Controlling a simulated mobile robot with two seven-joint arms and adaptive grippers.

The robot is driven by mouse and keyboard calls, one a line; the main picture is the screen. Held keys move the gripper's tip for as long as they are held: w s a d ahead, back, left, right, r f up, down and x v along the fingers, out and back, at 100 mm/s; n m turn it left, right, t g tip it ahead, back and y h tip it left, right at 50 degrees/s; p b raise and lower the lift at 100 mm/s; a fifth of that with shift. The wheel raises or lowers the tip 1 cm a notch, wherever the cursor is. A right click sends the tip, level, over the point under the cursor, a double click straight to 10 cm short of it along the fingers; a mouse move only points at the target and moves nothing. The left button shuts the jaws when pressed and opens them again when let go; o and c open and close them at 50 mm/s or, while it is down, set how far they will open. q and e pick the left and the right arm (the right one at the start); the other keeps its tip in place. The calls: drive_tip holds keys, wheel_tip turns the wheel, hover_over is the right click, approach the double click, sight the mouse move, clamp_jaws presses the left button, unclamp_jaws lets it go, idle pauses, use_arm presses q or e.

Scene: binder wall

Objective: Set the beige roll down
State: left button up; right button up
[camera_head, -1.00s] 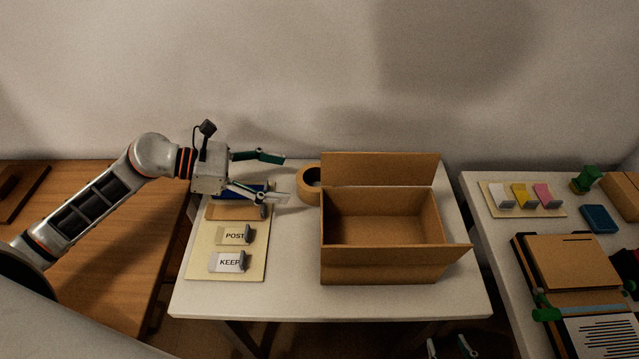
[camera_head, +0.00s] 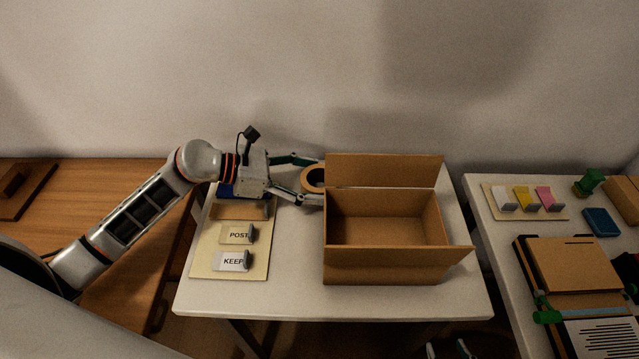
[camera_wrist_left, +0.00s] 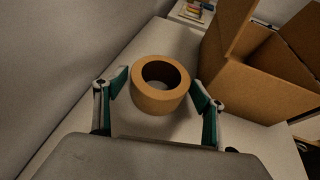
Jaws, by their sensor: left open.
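The beige roll (camera_head: 313,178) lies flat on the white table, just left of the cardboard box. In the left wrist view the roll (camera_wrist_left: 160,98) sits between the fingertips, its hole facing up. My left gripper (camera_head: 318,180) is open, one finger on each side of the roll; small gaps seem to show, but I cannot tell whether either finger touches. The box hides part of the roll's right side in the head view. Two small tips of my right gripper (camera_head: 450,349) show at the bottom edge; the rest is out of frame.
The open cardboard box (camera_head: 385,265) stands close to the roll, its flaps spread. A board with POST and KEEP labels (camera_head: 229,274) lies at the table's left. The wall is behind. A right table (camera_head: 492,243) holds sticky notes (camera_head: 525,200), a blue block (camera_head: 600,221) and a clipboard.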

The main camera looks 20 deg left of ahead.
use_arm(q)
drive_tip(key=shift+c, duration=0.5)
drive_tip(key=c, duration=0.8)
drive_tip(key=shift+c, duration=0.7)
drive_tip(key=shift+r, duration=0.15)
